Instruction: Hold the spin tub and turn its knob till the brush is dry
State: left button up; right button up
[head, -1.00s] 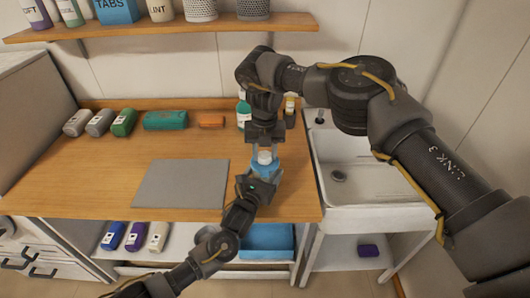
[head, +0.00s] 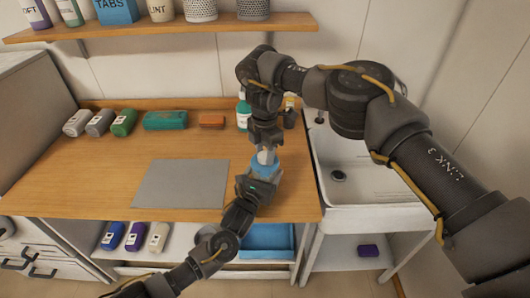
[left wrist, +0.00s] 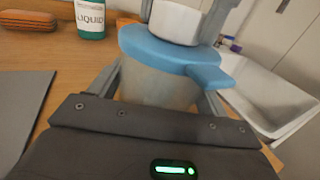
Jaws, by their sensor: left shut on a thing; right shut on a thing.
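The spin tub has a cloudy see-through body, a blue lid (head: 264,169) with a side tab, and a white knob on top. It stands upright near the bench's right end. In the left wrist view the tub body (left wrist: 155,85) sits between my left fingers, below the lid (left wrist: 175,52) and white knob (left wrist: 176,20). My left gripper (head: 264,176) is shut on the body from the front. My right gripper (head: 266,152) reaches down from above and is shut on the knob. No brush is seen; the tub's inside is too cloudy to tell.
A grey mat (head: 182,184) lies left of the tub. A green liquid bottle (head: 243,112) and a small dark bottle (head: 290,113) stand behind it. A white sink (head: 360,170) is on the right.

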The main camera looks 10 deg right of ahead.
aim_at(265, 155)
jog(key=m, duration=0.4)
jog(key=shift+w+m, duration=0.1)
jog(key=shift+m, duration=0.2)
dwell(0.3)
jog(key=o, duration=1)
notch_tip(265, 155, up, 12)
jog(key=shift+r, duration=0.1)
